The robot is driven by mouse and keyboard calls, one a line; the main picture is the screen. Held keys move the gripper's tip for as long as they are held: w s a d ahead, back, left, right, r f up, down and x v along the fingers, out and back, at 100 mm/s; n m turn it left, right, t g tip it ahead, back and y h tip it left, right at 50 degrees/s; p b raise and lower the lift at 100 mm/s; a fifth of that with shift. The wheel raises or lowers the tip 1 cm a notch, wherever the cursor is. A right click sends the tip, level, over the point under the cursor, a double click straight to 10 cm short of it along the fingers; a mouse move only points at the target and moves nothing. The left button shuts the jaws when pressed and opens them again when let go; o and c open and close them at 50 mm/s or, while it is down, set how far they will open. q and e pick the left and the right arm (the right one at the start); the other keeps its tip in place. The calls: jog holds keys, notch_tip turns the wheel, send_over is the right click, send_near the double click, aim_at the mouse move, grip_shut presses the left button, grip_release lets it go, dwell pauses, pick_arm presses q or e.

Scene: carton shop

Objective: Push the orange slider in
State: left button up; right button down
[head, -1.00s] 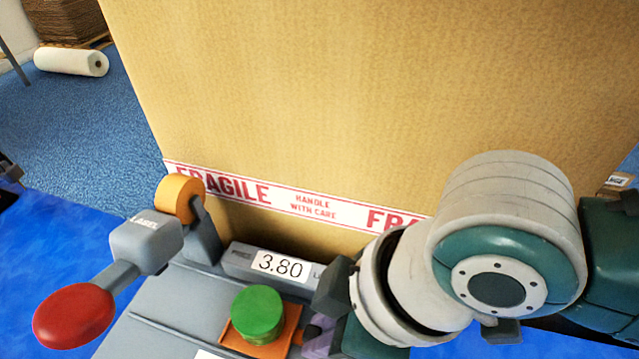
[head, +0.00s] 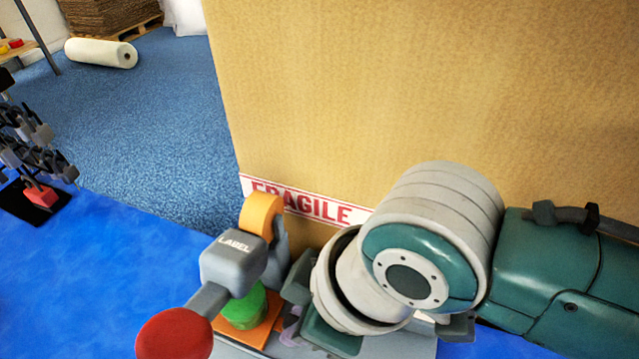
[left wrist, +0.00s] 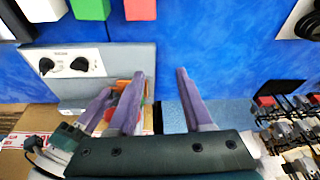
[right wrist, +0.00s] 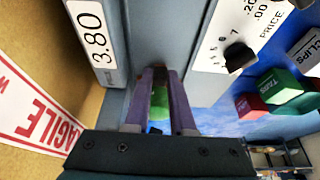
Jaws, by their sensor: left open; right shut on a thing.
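The orange slider (head: 268,325) is a flat orange plate on the grey label machine, with a green round piece (head: 243,310) on top. The machine's grey LABEL head partly covers both in the head view. My right gripper (head: 289,330) is at the slider's right side, its purple fingers shut on the slider's edge; my wrist hides most of the grip. In the right wrist view the fingers (right wrist: 160,115) stand close together, with green showing between them. My left gripper (left wrist: 158,100) is open and empty in the left wrist view, with orange and green beside its left finger.
A tall carton (head: 400,90) with FRAGILE tape stands behind the machine. A red-knobbed lever (head: 174,334) reaches to the front left, and an orange roll (head: 258,215) sits at the machine's back.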

jog(key=shift+a, duration=0.1)
jog(key=c, duration=1.2)
grip_release()
jog(key=shift+c, duration=0.2)
jog(key=o, duration=0.3)
jog(key=shift+a, duration=0.15)
jog(key=shift+o, duration=0.9)
jog(key=p+v, duration=0.4)
jog(key=v, duration=0.6)
